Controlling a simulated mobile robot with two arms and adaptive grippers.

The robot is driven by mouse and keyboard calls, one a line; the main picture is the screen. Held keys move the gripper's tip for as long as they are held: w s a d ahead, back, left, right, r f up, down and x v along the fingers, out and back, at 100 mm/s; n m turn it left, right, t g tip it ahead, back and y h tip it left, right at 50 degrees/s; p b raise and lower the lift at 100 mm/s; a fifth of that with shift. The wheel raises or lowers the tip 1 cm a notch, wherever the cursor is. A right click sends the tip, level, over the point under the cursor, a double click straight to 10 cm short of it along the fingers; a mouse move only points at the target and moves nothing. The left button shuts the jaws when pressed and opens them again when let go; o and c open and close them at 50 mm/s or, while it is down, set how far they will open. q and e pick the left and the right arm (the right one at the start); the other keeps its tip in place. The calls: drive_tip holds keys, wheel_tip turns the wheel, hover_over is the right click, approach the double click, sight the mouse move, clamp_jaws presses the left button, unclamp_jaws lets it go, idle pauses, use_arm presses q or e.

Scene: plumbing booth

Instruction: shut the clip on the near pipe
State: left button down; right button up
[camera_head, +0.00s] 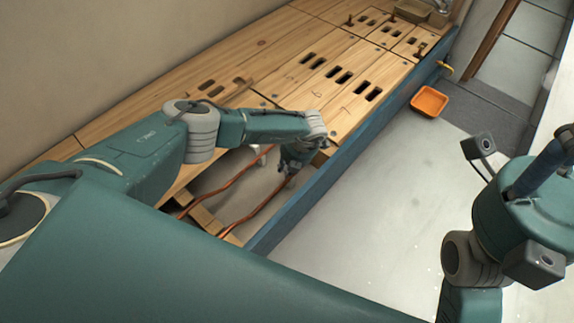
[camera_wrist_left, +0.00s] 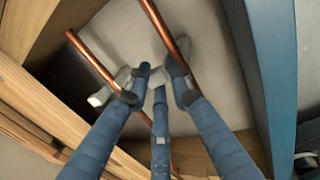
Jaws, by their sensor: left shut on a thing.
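Two copper pipes run through the opening in the wooden floor. The near pipe (camera_head: 254,210), beside the blue beam, also shows in the left wrist view (camera_wrist_left: 163,28). The far pipe (camera_head: 222,187) lies left of it (camera_wrist_left: 92,58). My left gripper (camera_head: 287,170) reaches down into the opening at the near pipe. In the left wrist view its blue fingers (camera_wrist_left: 160,85) close around a pale clip (camera_wrist_left: 172,66) at that pipe. The fingers hide much of the clip, and I cannot tell whether it is latched. My right gripper (camera_head: 541,167) shows only partly at the right edge.
A blue beam (camera_head: 320,188) borders the opening, also on the right in the left wrist view (camera_wrist_left: 268,60). Wooden boards (camera_head: 335,75) with slots lie beyond it. An orange tray (camera_head: 429,101) stands on the clear pale floor. Another pale clip (camera_wrist_left: 98,97) is by the far pipe.

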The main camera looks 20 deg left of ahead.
use_arm(q)
drive_tip(key=shift+w+a+r+t+y, duration=0.1)
drive_tip(key=shift+t+y, duration=0.05)
drive_tip(key=shift+y, duration=0.35)
drive_tip(key=shift+a+r+t+y, duration=0.1)
drive_tip(key=shift+t+y, duration=0.05)
drive_tip(key=shift+y, duration=0.35)
idle(1.7)
drive_tip(key=c, duration=1.5)
unclamp_jaws()
drive_tip(key=shift+d+f, duration=0.1)
drive_tip(key=shift+d, duration=0.2)
drive_tip(key=v, duration=1.2)
drive_tip(key=shift+a, duration=0.2)
